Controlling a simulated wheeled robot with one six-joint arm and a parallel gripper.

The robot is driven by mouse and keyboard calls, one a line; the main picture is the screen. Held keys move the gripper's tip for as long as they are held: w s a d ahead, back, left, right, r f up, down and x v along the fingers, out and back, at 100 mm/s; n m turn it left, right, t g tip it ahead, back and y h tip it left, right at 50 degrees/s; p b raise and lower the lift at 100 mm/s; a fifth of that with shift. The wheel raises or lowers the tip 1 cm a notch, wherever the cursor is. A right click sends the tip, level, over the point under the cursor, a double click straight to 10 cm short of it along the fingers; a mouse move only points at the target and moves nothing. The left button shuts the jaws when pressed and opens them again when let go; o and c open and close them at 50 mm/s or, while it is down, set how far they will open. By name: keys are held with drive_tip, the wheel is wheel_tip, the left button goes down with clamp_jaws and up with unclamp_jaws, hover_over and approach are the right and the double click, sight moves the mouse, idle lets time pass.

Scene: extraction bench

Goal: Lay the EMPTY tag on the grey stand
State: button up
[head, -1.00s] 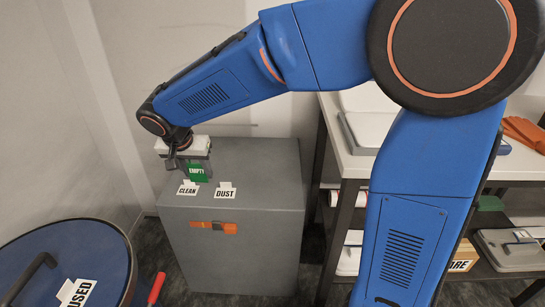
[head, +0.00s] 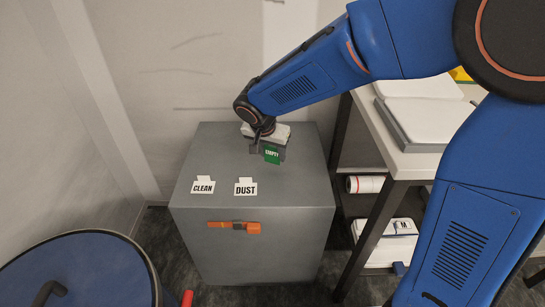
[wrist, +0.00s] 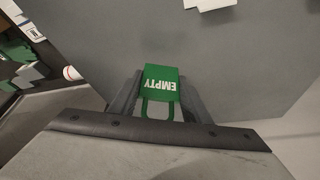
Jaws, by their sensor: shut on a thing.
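The green EMPTY tag (head: 271,154) hangs from my gripper (head: 264,148) in the head view. In the wrist view the tag (wrist: 160,86) sits between the two dark fingers of my gripper (wrist: 158,98), its lettering upside down. My gripper is shut on it. The grey stand (head: 250,219) is a box on the floor, and the gripper is over the rear right part of its top. I cannot tell exactly how high the tag is above the top.
A white CLEAN tag (head: 203,187) and a white DUST tag (head: 245,188) are at the front of the stand's top. An orange latch (head: 234,227) is on its front face. A bench (head: 414,164) stands close on the right; a blue drum (head: 82,271) is at lower left.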

drive_tip(key=shift+f, duration=0.95)
drive_tip(key=shift+f, duration=0.1)
drive_tip(key=o, duration=1)
drive_tip(key=v, duration=1.2)
